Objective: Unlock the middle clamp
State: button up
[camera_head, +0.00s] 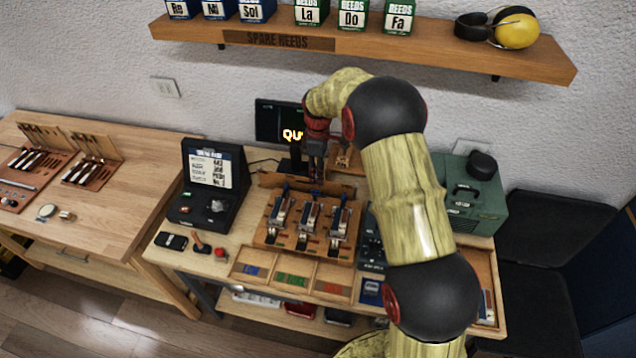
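Three metal toggle clamps with blue-tipped handles stand side by side on a wooden fixture (300,244) at the middle of the bench. The middle clamp (309,214) stands between the left clamp (281,209) and the right clamp (339,222). All three handles look raised. My gripper (317,178) points down just above and behind the middle clamp's blue tip. Its fingers look close together, but their gap is too small to read. I cannot tell whether it touches the handle. No held object shows.
A black case (209,188) stands left of the fixture, and a monitor (277,122) stands behind. A compartmented tray (290,279) lies in front. A green box (474,200) is at the right, partly behind my arm. A shelf (400,43) juts out above.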

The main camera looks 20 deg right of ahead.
jog(key=shift+r, duration=2)
jog(key=s+a+r+m+t+b, duration=0.1)
jog(key=s+r+m, duration=0.3)
jog(key=s, duration=0.8)
jog(key=s+a+r+m+t+b, duration=0.2)
jog(key=s+r+m+b, duration=0.2)
jog(key=s, duration=0.9)
jog(key=s+a+r+m+t+b, duration=0.2)
jog(key=s+r, duration=0.3)
jog(key=s, duration=0.8)
jog(key=shift+s+r+m+t+b, duration=0.25)
jog(key=shift+m+b, duration=0.25)
jog(key=shift+m, duration=0.4)
